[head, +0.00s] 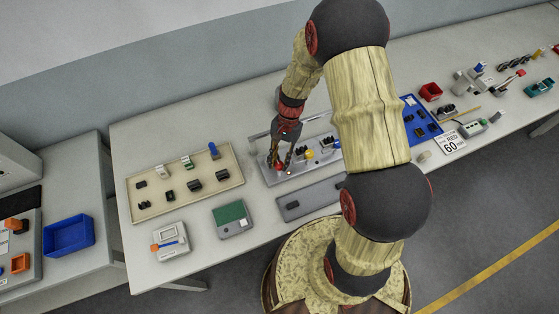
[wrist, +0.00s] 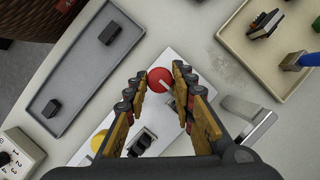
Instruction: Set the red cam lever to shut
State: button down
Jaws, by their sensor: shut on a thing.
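The red cam lever shows as a round red knob (wrist: 159,80) in the wrist view, with a short pale arm running from it under my right finger. It sits on a light grey fixture plate (wrist: 180,62). My gripper (wrist: 161,74) is over the plate with its fingers on either side of the knob, closed on it. In the head view my gripper (head: 279,160) points down at the left end of the plate, and the red knob (head: 279,167) shows small, partly covered by the fingers. The lever's base and pivot are hidden.
A yellow knob (head: 309,154) and dark connectors stand beside the lever on the same plate. A metal bar handle (wrist: 258,125) rises at the plate's edge. A beige tray (head: 228,183) of connectors lies left, and a grey tray (head: 292,206) lies in front.

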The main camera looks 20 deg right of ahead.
jog(key=c, duration=1.5)
grip_release()
jog(key=v, duration=1.2)
jog(key=shift+a, duration=0.15)
